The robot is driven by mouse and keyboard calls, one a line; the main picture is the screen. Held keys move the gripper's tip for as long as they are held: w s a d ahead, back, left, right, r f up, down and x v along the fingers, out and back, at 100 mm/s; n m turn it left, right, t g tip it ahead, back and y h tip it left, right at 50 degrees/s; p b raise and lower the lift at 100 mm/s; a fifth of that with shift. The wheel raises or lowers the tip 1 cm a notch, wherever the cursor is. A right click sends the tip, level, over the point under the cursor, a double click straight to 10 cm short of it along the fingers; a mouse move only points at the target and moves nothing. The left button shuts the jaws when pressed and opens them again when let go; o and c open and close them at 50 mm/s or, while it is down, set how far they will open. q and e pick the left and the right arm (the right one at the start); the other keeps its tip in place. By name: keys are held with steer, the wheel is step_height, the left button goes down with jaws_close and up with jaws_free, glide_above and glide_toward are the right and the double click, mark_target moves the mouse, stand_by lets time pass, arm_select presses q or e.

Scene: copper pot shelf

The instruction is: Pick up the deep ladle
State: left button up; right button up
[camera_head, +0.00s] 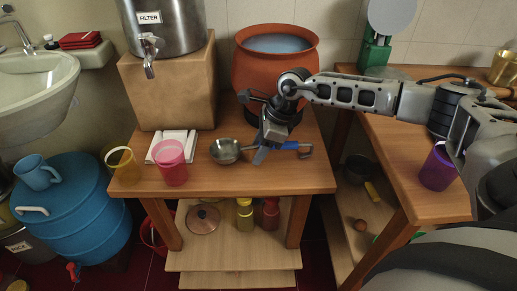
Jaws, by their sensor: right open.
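The deep ladle lies on the wooden table, with its round metal bowl (225,151) at the left and its handle running right to a blue grip and a hooked end. My right gripper (262,152) reaches in from the right and points down at the ladle's handle, just right of the bowl. It is open and hides part of the handle. I cannot tell whether its fingers touch the handle. My left gripper is out of view.
A pink cup (171,162), a yellow cup (123,165) and a white stack (172,147) stand left of the ladle. A clay pot (250,65) stands behind, beside the steel filter (180,25) on its block. A purple cup (437,168) is on the right table. The table's front strip is clear.

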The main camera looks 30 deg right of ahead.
steer(key=shift+a+f, duration=0.1)
steer(key=shift+f, duration=0.3)
jaws_close()
steer(key=shift+r, duration=0.1)
steer(key=shift+w+r, duration=0.1)
steer(key=shift+r, duration=0.35)
step_height(320, 180, up, 2)
steer(key=shift+r, duration=0.1)
steer(key=s+d+r, duration=0.6)
steer(key=s+r, duration=0.4)
steer(key=s, duration=0.2)
steer(key=shift+s+d, duration=0.15)
steer(key=shift+s, duration=0.15)
